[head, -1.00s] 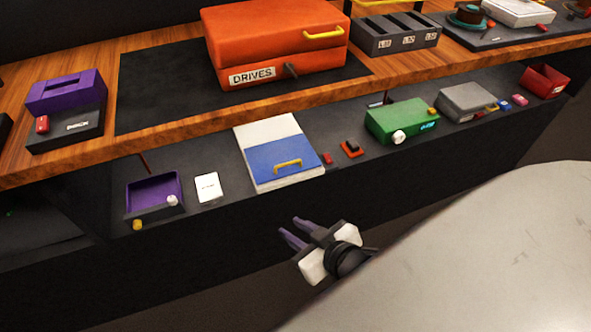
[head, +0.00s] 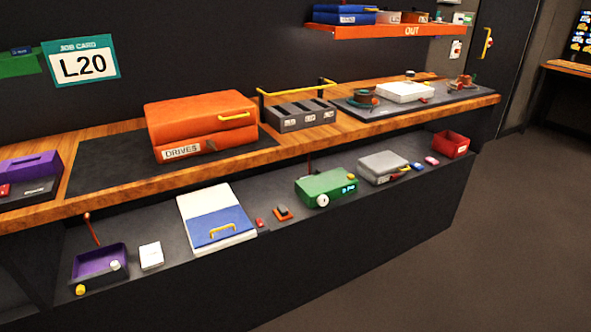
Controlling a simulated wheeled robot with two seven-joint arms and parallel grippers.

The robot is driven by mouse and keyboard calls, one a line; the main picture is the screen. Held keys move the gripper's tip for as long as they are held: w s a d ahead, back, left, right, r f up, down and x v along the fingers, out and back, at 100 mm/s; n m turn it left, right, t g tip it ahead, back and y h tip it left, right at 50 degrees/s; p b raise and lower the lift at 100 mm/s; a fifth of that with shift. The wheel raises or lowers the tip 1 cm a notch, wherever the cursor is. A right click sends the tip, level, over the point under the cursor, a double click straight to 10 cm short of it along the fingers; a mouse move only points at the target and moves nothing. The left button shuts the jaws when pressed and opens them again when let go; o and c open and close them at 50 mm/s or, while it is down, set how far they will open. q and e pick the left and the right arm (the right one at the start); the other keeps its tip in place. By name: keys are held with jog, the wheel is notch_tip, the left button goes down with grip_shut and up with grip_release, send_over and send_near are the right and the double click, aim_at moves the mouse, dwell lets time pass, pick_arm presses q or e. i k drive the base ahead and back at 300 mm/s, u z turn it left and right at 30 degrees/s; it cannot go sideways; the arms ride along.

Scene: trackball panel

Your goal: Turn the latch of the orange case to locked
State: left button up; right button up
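The orange case (head: 199,120) sits on a dark mat on the wooden bench, left of the middle in the head view. Its lid looks lowered, with a yellow handle (head: 234,116) on it. A white label reading DRIVES (head: 181,151) is on its front. Beside the label is a small dark latch lever (head: 211,145); its setting is too small to tell. Neither of my grippers shows in the current head view.
A grey slotted block (head: 302,115) stands right of the case, with a yellow rail (head: 290,88) behind. A lower shelf in front holds a blue and white box (head: 217,217), a green box (head: 327,188) and a purple tray (head: 99,262). Open floor (head: 480,240) lies at the right.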

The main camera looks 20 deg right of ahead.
aim_at(209, 144)
jog(key=z, duration=0.4)
jog(key=k, duration=0.3)
jog(key=u, duration=1.1)
jog(key=i, duration=1.65)
jog(key=z, duration=1.2)
